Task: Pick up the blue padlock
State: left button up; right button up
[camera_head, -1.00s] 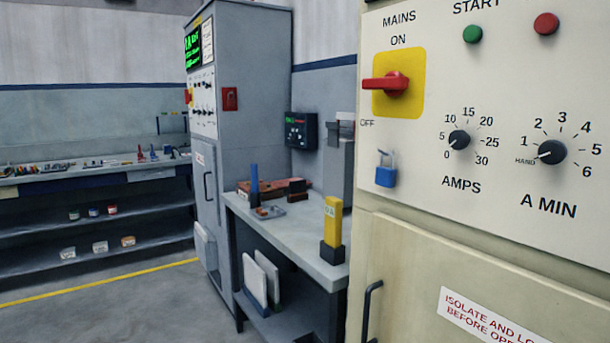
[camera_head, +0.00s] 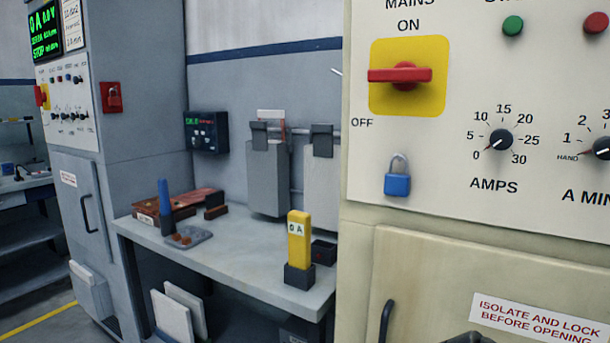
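The blue padlock (camera_head: 397,184) hangs on the front of the cream control panel (camera_head: 445,160), below the red rotary mains switch (camera_head: 403,75) on its yellow plate. Its blue body is at the bottom and its grey shackle is at the top. The shackle looks closed, but what it hangs from is too small to tell. The switch handle lies level.
A black handle (camera_head: 387,321) sticks out from the cream cabinet below the padlock. Left of it stands a grey bench (camera_head: 250,275) with a yellow meter (camera_head: 299,240) and a blue-handled tool (camera_head: 165,205). A tall grey cabinet (camera_head: 130,130) is further left.

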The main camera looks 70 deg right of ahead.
aim_at(395, 184)
jog(key=i, duration=1.35)
jog(key=z, duration=2.3)
